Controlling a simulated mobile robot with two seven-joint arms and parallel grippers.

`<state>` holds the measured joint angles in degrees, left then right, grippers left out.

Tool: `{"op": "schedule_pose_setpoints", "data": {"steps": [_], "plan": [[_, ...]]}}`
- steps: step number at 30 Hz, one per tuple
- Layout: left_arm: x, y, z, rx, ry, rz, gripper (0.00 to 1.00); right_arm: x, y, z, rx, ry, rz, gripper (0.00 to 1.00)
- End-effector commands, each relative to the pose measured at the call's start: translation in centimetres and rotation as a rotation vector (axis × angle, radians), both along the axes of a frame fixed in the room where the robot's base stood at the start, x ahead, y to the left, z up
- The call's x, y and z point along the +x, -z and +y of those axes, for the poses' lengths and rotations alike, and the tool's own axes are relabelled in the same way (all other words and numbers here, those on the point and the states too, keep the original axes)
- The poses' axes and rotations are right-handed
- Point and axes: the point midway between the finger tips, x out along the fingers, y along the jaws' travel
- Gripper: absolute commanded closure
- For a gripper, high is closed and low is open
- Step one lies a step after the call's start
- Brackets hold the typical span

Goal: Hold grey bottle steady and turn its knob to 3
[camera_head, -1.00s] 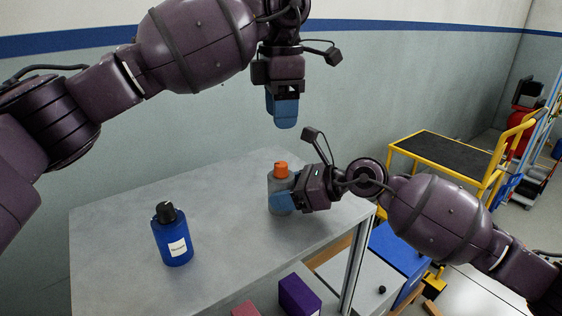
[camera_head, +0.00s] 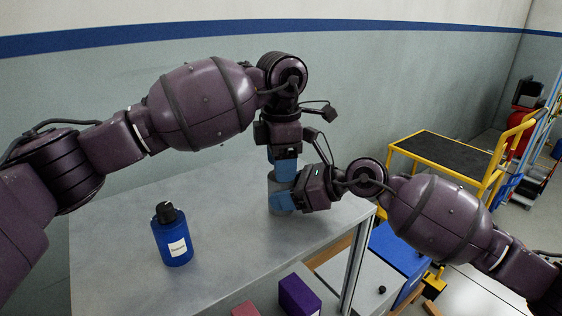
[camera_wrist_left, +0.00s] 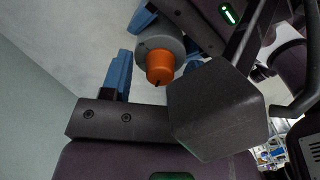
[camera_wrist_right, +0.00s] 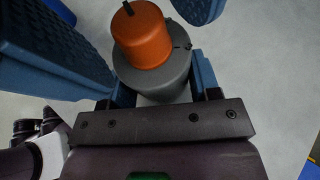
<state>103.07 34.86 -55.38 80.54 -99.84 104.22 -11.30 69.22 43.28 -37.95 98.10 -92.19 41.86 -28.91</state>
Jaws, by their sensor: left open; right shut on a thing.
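The grey bottle (camera_head: 272,190) stands upright near the back right of the table, partly hidden by my grippers. My right gripper (camera_head: 284,200) is shut on its body from the right; the right wrist view shows the grey body (camera_wrist_right: 165,80) between its fingers. The orange knob (camera_wrist_right: 142,40) on top has a dark pointer mark, and also shows in the left wrist view (camera_wrist_left: 160,67). It is hidden in the head view. My left gripper (camera_head: 285,170) points down over the bottle, open, its fingers on either side of the knob and apart from it. No numbers are readable.
A blue bottle (camera_head: 172,238) with a black cap stands at the front left of the grey table (camera_head: 225,235). A purple box (camera_head: 299,296) sits below the table's front edge. A yellow cart (camera_head: 440,155) stands beyond on the right.

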Motion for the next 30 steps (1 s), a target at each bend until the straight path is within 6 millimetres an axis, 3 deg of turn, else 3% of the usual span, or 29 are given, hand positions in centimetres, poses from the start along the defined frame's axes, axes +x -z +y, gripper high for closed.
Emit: {"op": "schedule_pose_setpoints", "data": {"steps": [2,9,12,20,30], "plan": [[-0.01,0.00,0.00,0.000,0.000,0.000,0.46,0.02,-0.01,-0.01,0.000,0.001,0.000,0.82],[0.00,-0.01,0.00,0.000,0.000,0.000,0.83,0.03,-0.01,-0.01,0.000,0.001,0.000,0.82],[0.00,-0.02,0.00,0.000,0.000,0.000,0.94,0.02,-0.01,-0.01,0.000,0.001,0.000,0.82],[0.02,-0.04,0.01,0.001,0.037,0.000,0.95,0.02,-0.01,-0.01,0.000,0.001,0.000,0.82],[0.04,-0.04,0.05,0.001,0.251,-0.001,0.95,0.01,-0.02,0.00,0.000,0.000,-0.001,0.82]]}}
